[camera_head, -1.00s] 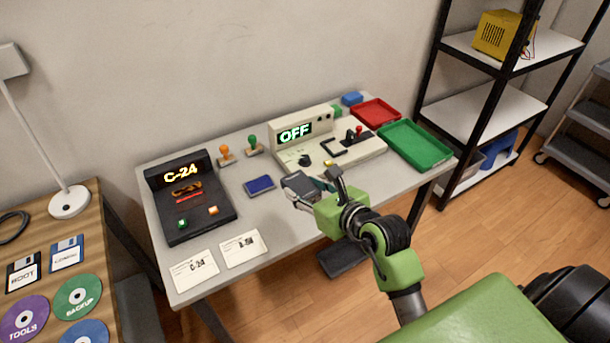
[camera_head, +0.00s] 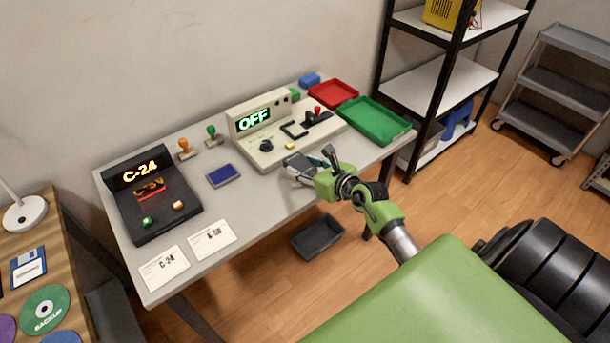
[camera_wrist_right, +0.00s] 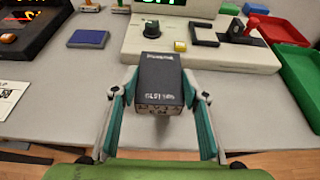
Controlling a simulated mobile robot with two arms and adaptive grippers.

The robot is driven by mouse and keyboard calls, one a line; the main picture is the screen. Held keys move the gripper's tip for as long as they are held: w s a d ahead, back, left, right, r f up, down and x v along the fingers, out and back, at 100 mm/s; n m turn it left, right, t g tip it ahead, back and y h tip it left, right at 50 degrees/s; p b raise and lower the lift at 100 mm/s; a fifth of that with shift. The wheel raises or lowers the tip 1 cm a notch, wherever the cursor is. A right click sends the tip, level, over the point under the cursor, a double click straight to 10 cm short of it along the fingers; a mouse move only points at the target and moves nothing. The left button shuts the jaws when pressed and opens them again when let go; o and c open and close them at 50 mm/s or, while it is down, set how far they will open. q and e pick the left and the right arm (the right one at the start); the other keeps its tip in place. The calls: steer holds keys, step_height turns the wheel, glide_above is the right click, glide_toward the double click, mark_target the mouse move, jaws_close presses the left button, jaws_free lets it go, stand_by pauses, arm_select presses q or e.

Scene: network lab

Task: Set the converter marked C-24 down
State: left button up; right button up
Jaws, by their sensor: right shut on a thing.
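My right gripper (camera_head: 308,167) is shut on a dark grey box, the converter (camera_head: 297,160), above the front part of the grey table, just in front of the beige console. In the right wrist view the converter (camera_wrist_right: 160,80) sits between the two fingers, with small white lettering that I cannot read well. Whether it touches the table is hard to tell. A black device (camera_head: 150,195) with a lit C-24 display stands at the table's left. A white card marked C-24 (camera_head: 165,268) lies in front of it. My left gripper is out of view.
The beige console (camera_head: 285,132) shows OFF. Red (camera_head: 333,93) and green (camera_head: 373,121) trays lie at the table's right end. A blue pad (camera_head: 223,175), stamps (camera_head: 211,134) and a second card (camera_head: 212,238) are on the left half. Table (camera_head: 262,205) is bare between cards and gripper.

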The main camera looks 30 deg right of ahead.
steer(key=shift+w+d+f, duration=0.15)
steer(key=shift+d+f, duration=0.05)
steer(key=shift+f, duration=0.05)
steer(key=shift+w+d+f+b, duration=0.15)
steer(key=shift+f+b, duration=0.15)
steer(key=shift+f, duration=1.4)
steer(key=shift+f, duration=0.2)
steer(key=o, duration=1.3)
